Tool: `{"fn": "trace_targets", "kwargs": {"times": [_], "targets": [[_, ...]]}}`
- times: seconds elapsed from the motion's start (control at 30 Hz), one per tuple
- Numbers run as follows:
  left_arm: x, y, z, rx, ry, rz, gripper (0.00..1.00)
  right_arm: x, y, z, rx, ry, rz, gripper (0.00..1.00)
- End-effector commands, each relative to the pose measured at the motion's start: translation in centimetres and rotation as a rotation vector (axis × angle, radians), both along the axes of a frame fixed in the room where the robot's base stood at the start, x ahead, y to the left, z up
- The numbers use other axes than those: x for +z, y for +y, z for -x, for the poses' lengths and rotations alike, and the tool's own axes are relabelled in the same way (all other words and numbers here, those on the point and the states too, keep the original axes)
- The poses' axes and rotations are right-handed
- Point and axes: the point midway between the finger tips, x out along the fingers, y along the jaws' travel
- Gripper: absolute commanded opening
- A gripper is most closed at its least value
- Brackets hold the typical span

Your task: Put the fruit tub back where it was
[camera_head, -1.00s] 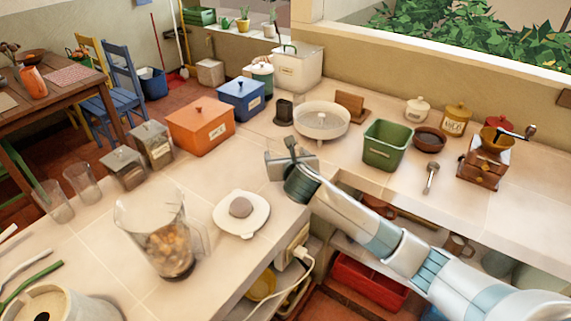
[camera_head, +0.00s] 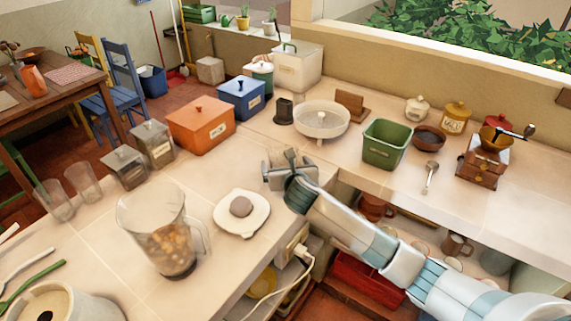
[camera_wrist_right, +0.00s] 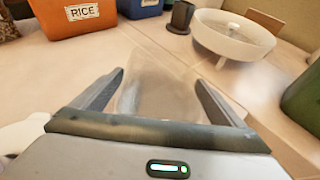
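A clear, see-through tub (camera_wrist_right: 158,85) shows faintly between the fingers of my right gripper (camera_wrist_right: 158,77) in the right wrist view. The fingers stand at its two sides and look shut on it; it seems empty. In the head view my right gripper (camera_head: 290,163) is over the counter near its inner corner, and the tub is hard to make out there. I cannot tell whether the tub touches the counter. A clear blender jug (camera_head: 160,235) with fruit pieces in it stands on the near counter. My left gripper is not in view.
Beside the gripper are a white lid-like dish with a round knob (camera_head: 241,208), a round white strainer bowl (camera_head: 322,119) and a green tub (camera_head: 387,143). Orange (camera_head: 200,125) and blue (camera_head: 241,97) boxes stand at the back left. The counter between them and the gripper is bare.

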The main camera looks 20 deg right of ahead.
Motion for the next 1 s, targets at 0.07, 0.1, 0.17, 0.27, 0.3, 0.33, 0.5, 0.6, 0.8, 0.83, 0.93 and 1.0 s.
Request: {"fn": "trace_targets", "kwargs": {"times": [0.07,0.1,0.17,0.27,0.3,0.33,0.5,0.6,0.8,0.83,0.93,1.0], "targets": [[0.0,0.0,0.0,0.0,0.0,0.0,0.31,0.0,0.0,0.0,0.0,0.0,0.0,0.93],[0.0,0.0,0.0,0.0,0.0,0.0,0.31,0.0,0.0,0.0,0.0,0.0,0.0,0.93],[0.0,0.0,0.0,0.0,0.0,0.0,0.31,0.1,0.0,0.0,0.0,-0.001,0.0,0.93],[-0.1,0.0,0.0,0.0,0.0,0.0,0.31,0.4,0.0,0.1,0.001,-0.001,0.0,0.93],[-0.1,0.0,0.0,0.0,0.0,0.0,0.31,0.4,0.1,0.3,0.002,-0.001,-0.001,0.93],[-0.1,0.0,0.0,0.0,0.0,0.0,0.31,0.5,0.1,0.5,0.002,-0.001,-0.001,0.93],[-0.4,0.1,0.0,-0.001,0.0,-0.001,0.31,1.1,0.3,2.0,0.002,-0.001,0.0,0.93],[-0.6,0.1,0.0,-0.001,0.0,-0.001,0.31,1.6,0.5,3.3,0.002,-0.001,0.0,0.93],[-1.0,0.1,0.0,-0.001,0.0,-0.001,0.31,2.9,0.8,6.4,0.002,-0.002,0.0,0.93],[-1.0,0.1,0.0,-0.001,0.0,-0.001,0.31,3.1,0.9,6.9,0.003,-0.002,0.0,0.93],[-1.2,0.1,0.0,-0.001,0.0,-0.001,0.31,3.7,1.1,8.4,0.003,-0.002,0.0,0.93],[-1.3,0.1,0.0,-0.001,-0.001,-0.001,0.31,4.1,1.2,9.2,0.003,-0.002,0.0,0.93]]}}
